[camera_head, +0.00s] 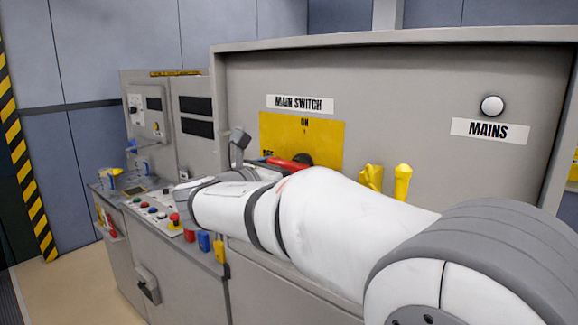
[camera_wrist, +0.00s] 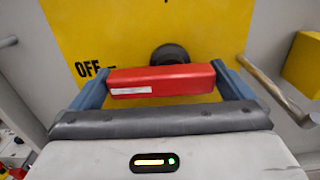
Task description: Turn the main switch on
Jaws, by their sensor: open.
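The main switch is a red handle (camera_wrist: 162,82) on a dark round hub (camera_wrist: 169,54), mounted on a yellow plate (camera_head: 330,138) under the MAIN SWITCH label (camera_head: 300,103). The handle (camera_head: 284,163) lies about level, pointing left toward the OFF mark (camera_wrist: 90,69); ON is marked above the hub. My gripper (camera_wrist: 160,85) is open, with one blue-grey finger at each end of the red handle. In the head view my arm hides most of the gripper and the lower plate. I cannot tell whether the fingers touch the handle.
A white round MAINS lamp (camera_head: 492,106) sits on the panel at right. Yellow fittings (camera_head: 402,182) stand right of the plate, with a metal bar (camera_wrist: 275,88) near the right finger. A control desk with several buttons (camera_head: 160,214) is at left.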

